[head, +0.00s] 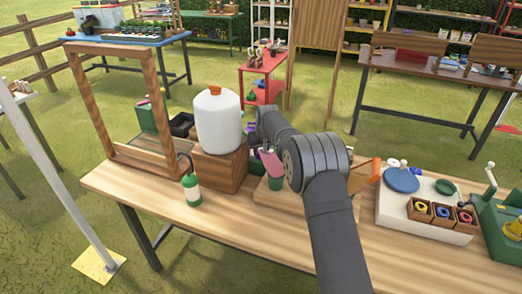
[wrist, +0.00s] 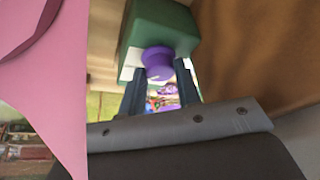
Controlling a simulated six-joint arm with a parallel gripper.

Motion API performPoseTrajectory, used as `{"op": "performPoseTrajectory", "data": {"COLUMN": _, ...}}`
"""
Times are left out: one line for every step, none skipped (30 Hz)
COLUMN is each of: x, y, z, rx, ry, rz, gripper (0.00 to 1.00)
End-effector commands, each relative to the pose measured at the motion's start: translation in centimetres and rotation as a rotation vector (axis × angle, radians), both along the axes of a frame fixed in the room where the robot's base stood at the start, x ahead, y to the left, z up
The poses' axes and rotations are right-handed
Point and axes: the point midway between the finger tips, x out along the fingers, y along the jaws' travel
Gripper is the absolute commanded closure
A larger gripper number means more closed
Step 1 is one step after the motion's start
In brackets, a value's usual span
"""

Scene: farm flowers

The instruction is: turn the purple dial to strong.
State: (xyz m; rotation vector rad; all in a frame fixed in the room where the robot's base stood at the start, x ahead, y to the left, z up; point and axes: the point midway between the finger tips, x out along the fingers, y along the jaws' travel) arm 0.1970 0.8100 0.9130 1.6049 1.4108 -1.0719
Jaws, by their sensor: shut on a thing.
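The purple dial (wrist: 158,62) sits on the face of a green box (wrist: 155,25) in the wrist view, with a white patch (wrist: 128,68) beside it. My gripper (wrist: 160,76) has one dark finger at each side of the dial and is shut on it. The dial's setting and any strong mark cannot be read. In the head view a bit of purple (head: 249,126) shows beside my dark wrist, which hides most of the dial, the box and my fingers.
A white tank (head: 215,122) with an orange cap stands on a wooden block (head: 222,168) left of my wrist. A green bottle (head: 192,190) and wooden frame (head: 88,110) stand left; a white tray (head: 425,228) is right.

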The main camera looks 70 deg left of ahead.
Motion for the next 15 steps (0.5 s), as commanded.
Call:
{"op": "performPoseTrajectory", "data": {"x": 0.04, "y": -0.01, "z": 0.01, "rx": -0.001, "ry": 0.001, "rz": 0.010, "gripper": 0.93}}
{"op": "performPoseTrajectory", "data": {"x": 0.06, "y": -0.01, "z": 0.01, "rx": -0.001, "ry": 0.000, "rz": 0.021, "gripper": 0.93}}
{"op": "performPoseTrajectory", "data": {"x": 0.08, "y": -0.01, "z": 0.01, "rx": -0.001, "ry": 0.001, "rz": 0.035, "gripper": 0.93}}
{"op": "performPoseTrajectory", "data": {"x": 0.10, "y": -0.01, "z": 0.01, "rx": -0.001, "ry": 0.000, "rz": 0.049, "gripper": 0.93}}
{"op": "performPoseTrajectory", "data": {"x": 0.11, "y": 0.00, "z": 0.02, "rx": -0.001, "ry": 0.001, "rz": 0.063, "gripper": 0.93}}
{"op": "performPoseTrajectory", "data": {"x": 0.13, "y": 0.01, "z": 0.02, "rx": -0.001, "ry": 0.001, "rz": 0.087, "gripper": 0.93}}
{"op": "performPoseTrajectory", "data": {"x": 0.15, "y": 0.02, "z": 0.02, "rx": 0.000, "ry": 0.001, "rz": 0.105, "gripper": 0.93}}
{"op": "performPoseTrajectory", "data": {"x": 0.16, "y": 0.03, "z": 0.02, "rx": 0.000, "ry": 0.000, "rz": 0.127, "gripper": 0.93}}
{"op": "performPoseTrajectory", "data": {"x": 0.22, "y": 0.03, "z": 0.02, "rx": 0.000, "ry": 0.001, "rz": 0.156, "gripper": 0.93}}
{"op": "performPoseTrajectory", "data": {"x": 0.25, "y": 0.03, "z": 0.01, "rx": 0.000, "ry": 0.001, "rz": 0.180, "gripper": 0.93}}
{"op": "performPoseTrajectory", "data": {"x": 0.28, "y": 0.02, "z": 0.01, "rx": 0.000, "ry": 0.001, "rz": 0.205, "gripper": 0.93}}
{"op": "performPoseTrajectory", "data": {"x": 0.35, "y": 0.04, "z": 0.01, "rx": 0.000, "ry": 0.000, "rz": 0.242, "gripper": 0.93}}
{"op": "performPoseTrajectory", "data": {"x": 0.38, "y": 0.06, "z": 0.01, "rx": 0.001, "ry": 0.001, "rz": 0.269, "gripper": 0.93}}
{"op": "performPoseTrajectory", "data": {"x": 0.41, "y": 0.05, "z": -0.02, "rx": 0.001, "ry": 0.000, "rz": 0.297, "gripper": 0.93}}
{"op": "performPoseTrajectory", "data": {"x": 0.42, "y": 0.05, "z": -0.04, "rx": 0.000, "ry": 0.002, "rz": 0.334, "gripper": 0.93}}
